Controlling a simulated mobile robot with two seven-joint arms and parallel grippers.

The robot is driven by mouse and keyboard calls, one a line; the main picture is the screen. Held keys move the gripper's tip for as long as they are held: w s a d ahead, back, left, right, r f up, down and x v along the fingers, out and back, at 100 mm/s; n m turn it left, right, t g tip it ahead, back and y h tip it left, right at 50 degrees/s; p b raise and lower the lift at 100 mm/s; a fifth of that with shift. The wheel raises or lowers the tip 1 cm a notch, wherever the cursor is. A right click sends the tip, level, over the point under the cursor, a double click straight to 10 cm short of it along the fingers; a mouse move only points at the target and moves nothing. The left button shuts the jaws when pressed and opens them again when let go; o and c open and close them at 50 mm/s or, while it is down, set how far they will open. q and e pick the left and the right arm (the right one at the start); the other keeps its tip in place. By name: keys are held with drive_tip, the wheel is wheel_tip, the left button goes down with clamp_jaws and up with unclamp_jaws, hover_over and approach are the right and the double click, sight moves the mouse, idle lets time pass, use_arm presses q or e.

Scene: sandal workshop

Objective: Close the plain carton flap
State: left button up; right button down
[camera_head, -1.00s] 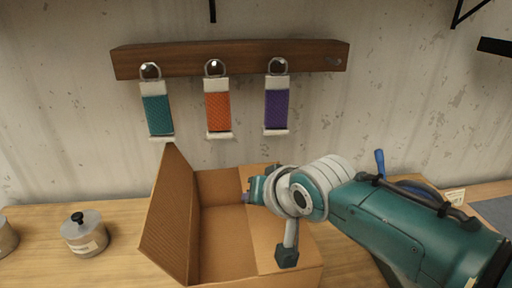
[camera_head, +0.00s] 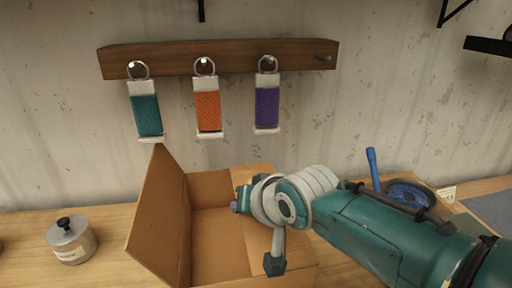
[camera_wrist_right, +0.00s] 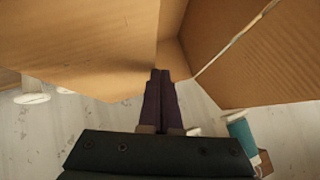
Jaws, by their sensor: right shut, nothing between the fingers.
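The open cardboard carton (camera_head: 197,225) stands on the wooden bench at the lower middle of the head view. Its plain flap (camera_head: 160,215) stands upright on the left side, leaning slightly outward. My right gripper (camera_head: 235,206) reaches in from the right over the carton's right part, apart from the flap. In the right wrist view its dark purple fingers (camera_wrist_right: 160,73) are shut with nothing between them. There the flap (camera_wrist_right: 245,50) rises on the right and another carton panel (camera_wrist_right: 75,45) fills the upper left. My left gripper is not in view.
A lidded metal tin (camera_head: 72,243) stands left of the carton. Teal (camera_head: 147,113), orange (camera_head: 207,110) and purple (camera_head: 267,106) swatches hang from a wooden rack (camera_head: 230,57) on the wall behind. Bench left of the flap is partly clear.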

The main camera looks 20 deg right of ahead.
drive_tip(key=shift+r+p, duration=0.95)
drive_tip(key=shift+p, duration=0.1)
wheel_tip(320, 180, up, 4)
drive_tip(key=p, duration=0.4)
drive_tip(key=s+a+r+p, duration=0.1)
drive_tip(key=s+r+p, duration=0.2)
drive_tip(key=s+r, duration=0.35)
drive_tip(key=s+d+r+n+g+h, duration=0.1)
drive_tip(key=s+d+n+g, duration=0.15)
drive_tip(key=s, duration=1.05)
drive_tip(key=s+d+r+n+g, duration=0.2)
drive_tip(key=s+n+g, duration=0.2)
drive_tip(key=s, duration=0.8)
use_arm(q)
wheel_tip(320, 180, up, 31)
drive_tip(key=p, duration=2.1)
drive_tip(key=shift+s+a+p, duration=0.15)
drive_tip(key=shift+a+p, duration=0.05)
drive_tip(key=shift+p, duration=0.2)
use_arm(e)
wheel_tip(320, 180, up, 20)
drive_tip(key=shift+d+r, duration=0.15)
drive_tip(key=shift+r, duration=0.1)
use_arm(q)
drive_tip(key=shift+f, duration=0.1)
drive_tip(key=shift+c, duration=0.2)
use_arm(e)
drive_tip(key=shift+w+m, duration=0.1)
drive_tip(key=shift+m, duration=0.15)
